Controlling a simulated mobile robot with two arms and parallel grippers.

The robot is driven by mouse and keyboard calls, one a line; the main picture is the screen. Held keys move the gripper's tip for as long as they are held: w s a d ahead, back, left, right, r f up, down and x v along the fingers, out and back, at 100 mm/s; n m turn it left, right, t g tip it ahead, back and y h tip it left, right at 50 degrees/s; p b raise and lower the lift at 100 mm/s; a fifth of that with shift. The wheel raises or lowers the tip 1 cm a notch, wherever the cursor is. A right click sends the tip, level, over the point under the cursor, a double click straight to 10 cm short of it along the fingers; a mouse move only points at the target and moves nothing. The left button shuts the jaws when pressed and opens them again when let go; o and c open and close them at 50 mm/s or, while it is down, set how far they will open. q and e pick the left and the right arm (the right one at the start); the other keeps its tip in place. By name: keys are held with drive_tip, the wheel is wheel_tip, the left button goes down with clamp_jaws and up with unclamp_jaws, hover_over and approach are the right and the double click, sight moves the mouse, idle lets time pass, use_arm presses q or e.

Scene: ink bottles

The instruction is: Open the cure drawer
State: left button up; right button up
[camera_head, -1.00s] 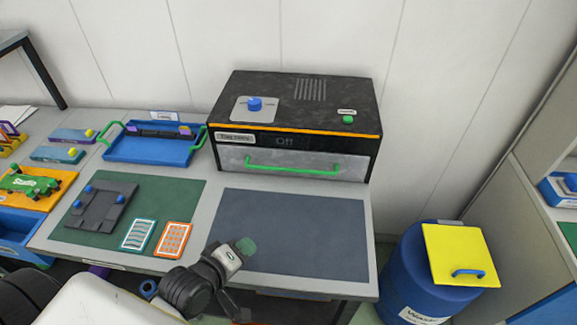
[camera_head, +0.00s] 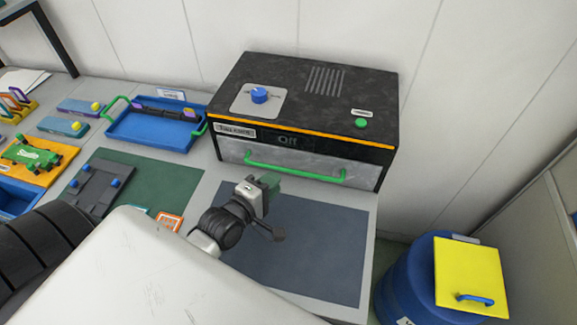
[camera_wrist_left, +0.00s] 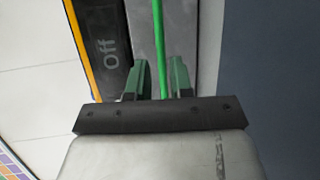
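The cure drawer (camera_head: 232,152) is the grey front panel of the black cure box (camera_head: 300,85), and it looks shut. A long green handle (camera_head: 295,170) runs across it; the handle also shows in the left wrist view (camera_wrist_left: 159,40). My left gripper (camera_head: 270,185) is in front of and a little below the handle in the head view. In the left wrist view its two green fingers (camera_wrist_left: 162,78) stand apart, with the handle's bar lying between them. I see no finger touching the bar. My right gripper is out of view.
A dark blue mat (camera_head: 320,240) lies in front of the box. A blue tray (camera_head: 150,140) stands to the left. A blue barrel with a yellow lid (camera_head: 465,275) is at the right. My white arm link covers the lower left.

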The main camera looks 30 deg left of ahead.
sight(286, 171)
use_arm(q)
drive_tip(key=x, duration=0.3)
drive_tip(key=shift+w, duration=0.4)
drive_tip(key=shift+p+x, duration=0.3)
drive_tip(key=shift+x, duration=0.75)
drive_tip(key=shift+w+d+f, duration=0.1)
drive_tip(key=shift+w+f, duration=0.05)
drive_tip(key=shift+w, duration=0.1)
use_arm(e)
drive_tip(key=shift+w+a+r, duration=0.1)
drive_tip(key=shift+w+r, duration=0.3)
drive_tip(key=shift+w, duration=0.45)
use_arm(q)
drive_tip(key=shift+c, duration=0.3)
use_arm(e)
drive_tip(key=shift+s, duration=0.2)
use_arm(q)
clamp_jaws()
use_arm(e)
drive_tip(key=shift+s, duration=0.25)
